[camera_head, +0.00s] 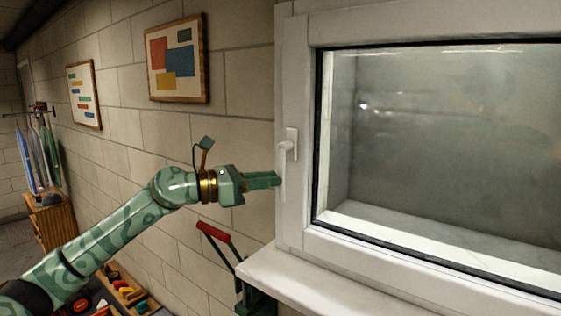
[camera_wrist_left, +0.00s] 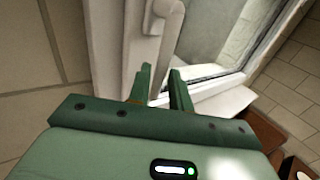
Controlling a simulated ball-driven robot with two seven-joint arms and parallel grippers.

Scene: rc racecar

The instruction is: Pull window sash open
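The window sash (camera_head: 380,262) is a white frame around a large pane and sits flush in the window frame. Its white handle (camera_head: 289,146) is on the left side, with the grip hanging down. My left gripper (camera_head: 278,180) is green and reaches from the left to the lower grip of the handle. In the left wrist view the two fingers (camera_wrist_left: 160,78) stand apart with a gap between them, and the handle (camera_wrist_left: 170,10) shows just beyond them. I cannot tell whether the fingertips touch the grip. My right gripper is not in view.
A white sill (camera_head: 300,285) juts out below the window. A red-handled tool (camera_head: 214,232) stands against the block wall beneath my left arm. Several small coloured items (camera_head: 130,295) lie on a bench at the lower left. Framed pictures (camera_head: 176,60) hang on the wall.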

